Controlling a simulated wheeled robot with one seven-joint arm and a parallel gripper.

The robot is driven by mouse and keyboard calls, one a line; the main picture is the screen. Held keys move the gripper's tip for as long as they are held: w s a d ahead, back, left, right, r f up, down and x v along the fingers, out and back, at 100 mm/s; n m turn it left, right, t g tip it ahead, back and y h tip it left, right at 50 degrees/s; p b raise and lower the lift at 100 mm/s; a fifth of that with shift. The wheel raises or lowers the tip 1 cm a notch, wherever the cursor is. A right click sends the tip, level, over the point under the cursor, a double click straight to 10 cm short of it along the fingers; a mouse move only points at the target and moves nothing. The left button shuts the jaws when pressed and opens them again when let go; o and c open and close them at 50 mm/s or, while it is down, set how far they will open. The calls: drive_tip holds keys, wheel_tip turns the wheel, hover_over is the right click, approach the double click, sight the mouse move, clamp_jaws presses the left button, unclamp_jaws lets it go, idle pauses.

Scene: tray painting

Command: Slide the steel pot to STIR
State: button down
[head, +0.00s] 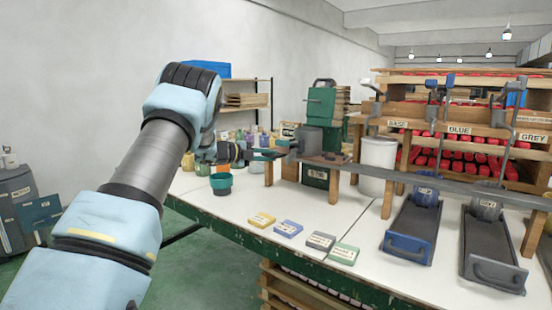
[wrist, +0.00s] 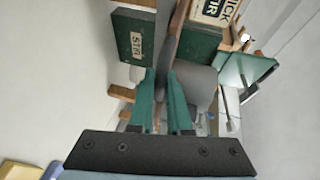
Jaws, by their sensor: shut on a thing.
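The steel pot (head: 308,139) is a grey vessel at the left end of the raised rail, in front of the green stirring machine (head: 320,104). My gripper (head: 283,151) is at the pot's left side. In the wrist view my gripper's green fingers (wrist: 166,98) are shut on the pot's grey handle, and the pot's body (wrist: 197,86) is just right of them. The pot's underside and contents are hidden.
The grey rail (head: 430,183) runs right on wooden posts. A white bucket (head: 377,166) stands behind it. Blue (head: 412,232) and grey (head: 494,250) trays lie under it at right. Several coloured cards (head: 288,228) lie at the table front; jars stand at left.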

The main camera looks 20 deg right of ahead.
drive_tip(key=shift+w+a, duration=0.25)
drive_tip(key=shift+w, duration=0.05)
drive_tip(key=c, duration=1.1)
unclamp_jaws()
drive_tip(key=shift+o, duration=1.2)
drive_tip(key=shift+d, duration=0.1)
drive_tip(key=shift+s, duration=0.1)
drive_tip(key=b+v, duration=0.1)
drive_tip(key=v, duration=0.9)
drive_tip(key=shift+a, duration=0.35)
drive_tip(key=shift+r, duration=0.1)
